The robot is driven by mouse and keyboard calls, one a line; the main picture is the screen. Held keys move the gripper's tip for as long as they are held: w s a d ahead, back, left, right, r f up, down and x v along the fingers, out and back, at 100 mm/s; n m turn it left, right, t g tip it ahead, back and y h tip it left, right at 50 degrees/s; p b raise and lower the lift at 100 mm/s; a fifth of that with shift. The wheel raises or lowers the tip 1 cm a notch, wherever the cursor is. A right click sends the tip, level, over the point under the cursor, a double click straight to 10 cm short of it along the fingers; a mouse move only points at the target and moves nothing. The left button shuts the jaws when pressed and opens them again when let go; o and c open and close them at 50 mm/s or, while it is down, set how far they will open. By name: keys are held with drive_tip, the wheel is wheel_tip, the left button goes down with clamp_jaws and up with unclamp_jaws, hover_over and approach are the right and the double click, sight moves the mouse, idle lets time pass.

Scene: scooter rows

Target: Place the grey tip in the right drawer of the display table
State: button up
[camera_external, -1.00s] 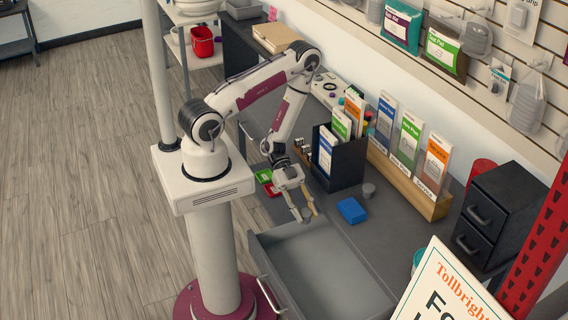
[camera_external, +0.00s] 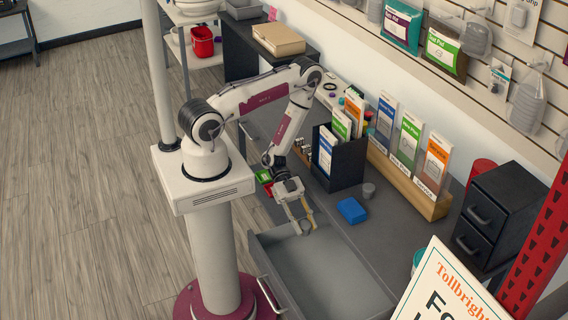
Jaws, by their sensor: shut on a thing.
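My gripper (camera_external: 305,230) points down over the back left part of the open right drawer (camera_external: 335,275) of the display table (camera_external: 400,235). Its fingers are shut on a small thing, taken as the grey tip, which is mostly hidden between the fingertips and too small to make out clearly. The drawer is pulled out toward the lower left and its visible floor looks bare and grey. The fingertips are near the drawer's back left corner; their exact height above its floor is hard to tell.
A blue block (camera_external: 351,210) and a small grey cylinder (camera_external: 368,190) stand on the tabletop behind the drawer. A black leaflet holder (camera_external: 345,165), a wooden rack (camera_external: 425,203) and a black drawer box (camera_external: 495,215) line the back.

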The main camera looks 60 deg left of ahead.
sight(303, 228)
idle(0.3)
drive_tip(key=shift+f, duration=2.05)
drive_tip(key=shift+f, duration=0.55)
drive_tip(key=shift+a+f, duration=0.1)
drive_tip(key=shift+f, duration=0.15)
drive_tip(key=o, duration=1)
drive_tip(key=shift+r, duration=0.15)
drive_tip(key=shift+r, duration=0.4)
drive_tip(key=shift+w+a+r, duration=0.1)
drive_tip(key=shift+a+r, duration=0.4)
drive_tip(key=shift+a, duration=0.2)
drive_tip(key=shift+v, duration=5.2)
